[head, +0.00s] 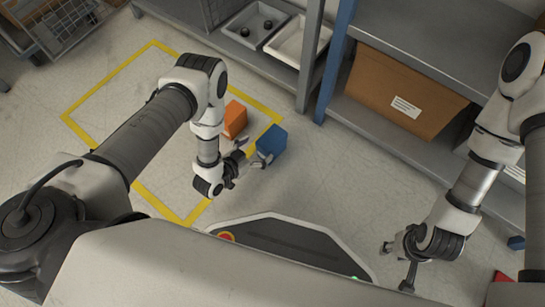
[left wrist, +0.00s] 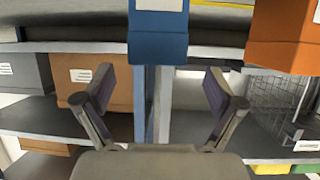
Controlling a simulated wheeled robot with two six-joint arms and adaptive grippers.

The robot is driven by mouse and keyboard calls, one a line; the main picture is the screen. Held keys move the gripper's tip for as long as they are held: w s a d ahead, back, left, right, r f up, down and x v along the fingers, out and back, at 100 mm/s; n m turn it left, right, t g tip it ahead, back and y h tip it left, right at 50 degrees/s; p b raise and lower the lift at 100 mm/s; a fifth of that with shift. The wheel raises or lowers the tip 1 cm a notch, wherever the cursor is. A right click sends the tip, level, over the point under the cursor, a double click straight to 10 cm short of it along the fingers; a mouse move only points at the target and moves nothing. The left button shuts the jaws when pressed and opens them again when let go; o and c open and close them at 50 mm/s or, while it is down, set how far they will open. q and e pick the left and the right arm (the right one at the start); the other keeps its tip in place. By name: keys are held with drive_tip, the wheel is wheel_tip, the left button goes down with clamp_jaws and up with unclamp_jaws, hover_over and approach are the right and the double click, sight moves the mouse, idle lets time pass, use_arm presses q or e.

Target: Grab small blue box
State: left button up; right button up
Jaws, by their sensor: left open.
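The small blue box (head: 272,141) stands on the floor at the corner of the yellow floor marking. My left gripper (head: 254,153) is open beside it, with its fingertips pointing at the box and close to its near side. In the left wrist view the blue box (left wrist: 158,48) is at the top middle, in line with the gap between the open fingers (left wrist: 158,82). Nothing is held there. Whether a fingertip touches the box I cannot tell. My right gripper (head: 396,267) is low at the right, fingers apart and empty.
An orange box (head: 235,118) stands just left of the blue box, near my left wrist. A shelf with a blue post (head: 336,62) and a brown carton (head: 403,94) stands behind. Grey trays (head: 254,24) lie on another shelf. The marked floor at left is clear.

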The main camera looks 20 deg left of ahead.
sight(272, 140)
use_arm(q)
drive_tip(key=b+x, duration=0.2)
drive_tip(key=x, duration=0.1)
drive_tip(key=b+x, duration=0.3)
drive_tip(key=x, duration=0.1)
drive_tip(key=shift+s+d+f, duration=0.1)
drive_tip(key=shift+d+f, duration=0.1)
drive_tip(key=shift+f, duration=0.3)
drive_tip(key=shift+w+d, duration=0.1)
drive_tip(key=shift+w, duration=0.2)
drive_tip(key=shift+r, duration=0.15)
drive_tip(key=c, duration=1.1)
drive_tip(key=shift+c, duration=0.2)
